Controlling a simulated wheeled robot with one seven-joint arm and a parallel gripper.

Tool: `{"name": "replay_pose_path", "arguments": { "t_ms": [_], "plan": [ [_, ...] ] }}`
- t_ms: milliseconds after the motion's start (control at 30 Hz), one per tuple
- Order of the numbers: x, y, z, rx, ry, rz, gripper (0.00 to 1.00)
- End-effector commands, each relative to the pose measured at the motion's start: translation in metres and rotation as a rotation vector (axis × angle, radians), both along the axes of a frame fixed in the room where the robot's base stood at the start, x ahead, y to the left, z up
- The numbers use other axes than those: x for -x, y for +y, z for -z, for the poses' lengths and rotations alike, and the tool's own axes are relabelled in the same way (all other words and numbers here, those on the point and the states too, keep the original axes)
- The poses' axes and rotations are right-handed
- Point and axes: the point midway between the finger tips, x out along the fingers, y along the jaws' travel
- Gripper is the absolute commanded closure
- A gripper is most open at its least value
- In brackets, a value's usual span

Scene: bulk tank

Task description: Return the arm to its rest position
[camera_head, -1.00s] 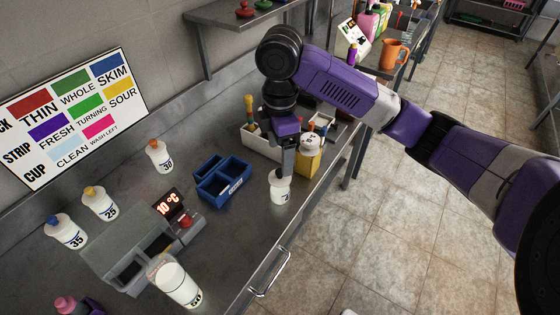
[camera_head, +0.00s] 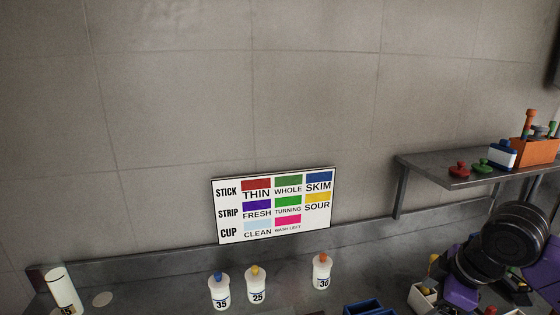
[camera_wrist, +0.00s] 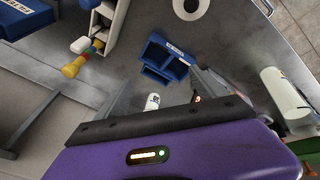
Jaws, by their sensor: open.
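My arm (camera_head: 465,285) shows at the lower right of the head view, with its black joint above the bench. My gripper (camera_wrist: 152,80) shows in the wrist view with its grey fingers spread apart. No object shows held between them. The bench lies beyond the fingers. The fingertips are out of the head view.
Numbered white bottles, 35 (camera_head: 219,292), 25 (camera_head: 257,285) and 30 (camera_head: 321,272), stand along the bench by a colour chart (camera_head: 272,205). A wall shelf (camera_head: 440,176) is behind my arm. A blue divided bin (camera_wrist: 163,60) and a white round item (camera_wrist: 188,9) show in the wrist view.

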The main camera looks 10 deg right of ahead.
Motion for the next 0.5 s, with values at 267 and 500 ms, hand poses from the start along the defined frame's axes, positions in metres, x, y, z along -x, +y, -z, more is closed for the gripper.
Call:
{"name": "replay_pose_path", "arguments": {
  "t_ms": [267,500],
  "plan": [
    [-0.087,0.06,-0.073,-0.273,-0.525,0.105,0.2],
    [-0.113,0.108,-0.145,-0.59,-0.927,0.227,0.2]
  ]
}}
